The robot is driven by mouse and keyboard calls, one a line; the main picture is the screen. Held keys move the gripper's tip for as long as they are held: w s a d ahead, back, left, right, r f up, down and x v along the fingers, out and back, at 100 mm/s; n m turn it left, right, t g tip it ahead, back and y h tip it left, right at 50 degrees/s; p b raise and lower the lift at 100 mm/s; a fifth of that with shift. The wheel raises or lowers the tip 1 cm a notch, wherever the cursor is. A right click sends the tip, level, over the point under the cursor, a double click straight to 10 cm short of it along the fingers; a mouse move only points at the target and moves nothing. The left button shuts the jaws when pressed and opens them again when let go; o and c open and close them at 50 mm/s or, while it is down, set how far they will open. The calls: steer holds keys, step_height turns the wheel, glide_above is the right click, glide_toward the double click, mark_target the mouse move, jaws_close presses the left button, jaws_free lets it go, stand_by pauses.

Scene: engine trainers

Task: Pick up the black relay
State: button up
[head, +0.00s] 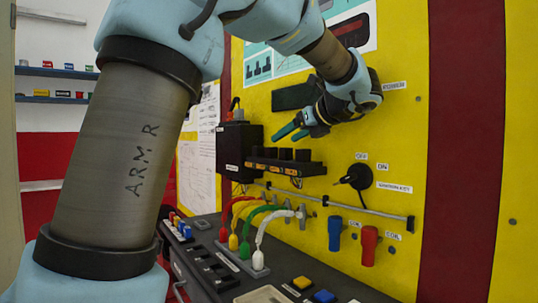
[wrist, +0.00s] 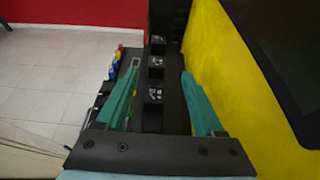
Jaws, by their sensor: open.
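Several black block-shaped relays (head: 285,154) stand side by side in a black holder strip (head: 310,169) on the yellow panel, with small orange labels below. My gripper (head: 287,134) is open and empty, its green fingers pointing left, just above the row in the head view. In the wrist view, my gripper (wrist: 160,68) has its two green fingers apart, one on each side of the dark row. Dark square blocks (wrist: 157,43) and light metallic details show between the fingers. I cannot tell which relay is meant.
A black box (head: 232,155) is left of the strip. Red, yellow, green and white cables (head: 262,230) arch below it. An ignition key switch (head: 357,177) and blue and red coil parts (head: 369,245) sit to the right. A dark console (head: 215,270) spans the bottom.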

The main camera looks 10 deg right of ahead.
mark_target(271, 155)
steer(key=x, duration=0.2)
steer(key=shift+w+a+f, duration=0.1)
steer(key=shift+w+a, duration=0.05)
steer(key=shift+w, duration=0.15)
steer(key=shift+a+p+x, duration=0.25)
steer(key=shift+p+x, duration=0.3)
steer(key=shift+x, duration=2.05)
steer(key=shift+s+f, duration=0.15)
jaws_close()
